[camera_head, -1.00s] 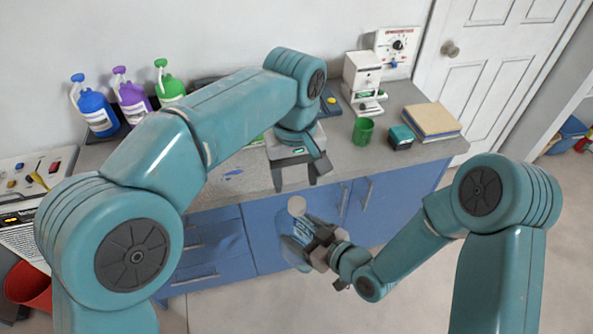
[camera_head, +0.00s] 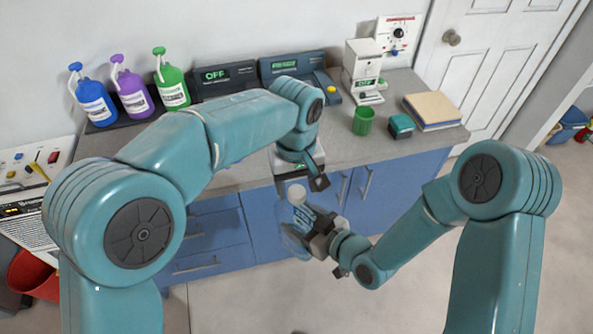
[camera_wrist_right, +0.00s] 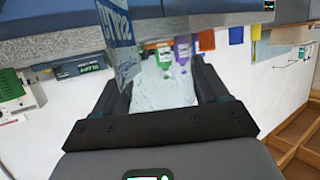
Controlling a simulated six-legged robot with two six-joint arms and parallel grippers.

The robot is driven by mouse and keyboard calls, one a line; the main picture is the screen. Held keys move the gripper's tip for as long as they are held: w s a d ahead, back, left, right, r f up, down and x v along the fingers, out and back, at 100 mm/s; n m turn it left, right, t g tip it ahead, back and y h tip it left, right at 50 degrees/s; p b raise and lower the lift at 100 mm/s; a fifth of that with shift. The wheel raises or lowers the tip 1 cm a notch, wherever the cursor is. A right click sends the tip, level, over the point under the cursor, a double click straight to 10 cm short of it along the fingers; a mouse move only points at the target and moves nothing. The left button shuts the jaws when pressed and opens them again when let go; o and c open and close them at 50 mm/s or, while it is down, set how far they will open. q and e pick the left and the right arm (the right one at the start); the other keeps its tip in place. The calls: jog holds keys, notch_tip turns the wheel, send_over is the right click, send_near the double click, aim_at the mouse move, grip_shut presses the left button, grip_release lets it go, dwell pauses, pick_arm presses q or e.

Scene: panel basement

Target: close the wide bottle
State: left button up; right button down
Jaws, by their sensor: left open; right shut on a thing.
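My right gripper (camera_head: 303,232) is shut on a translucent bottle (camera_head: 292,240) with a blue-lettered label, held in front of the blue cabinets. The bottle's clear body also shows between the fingers in the right wrist view (camera_wrist_right: 163,92). A round white piece (camera_head: 297,191), which looks like a cap, is at the bottle's upper end; whether it is seated on the neck I cannot tell. My left gripper (camera_head: 300,184) is open, its fingers pointing down on either side of the white piece. Contact between them cannot be made out.
Blue, purple and green pump bottles (camera_head: 172,88) stand at the back left of the grey counter (camera_head: 335,140). Displays, a white device (camera_head: 364,72), a green cup (camera_head: 363,121) and a teal box (camera_head: 401,126) stand behind. The blue cabinet fronts (camera_head: 215,243) lie close behind the held bottle.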

pick_arm(q)
jog(key=shift+f, duration=0.4)
jog(key=c, duration=1.1)
jog(key=m, duration=0.7)
jog(key=shift+m, duration=0.3)
jog(key=m, duration=0.7)
jog(key=o, duration=1.2)
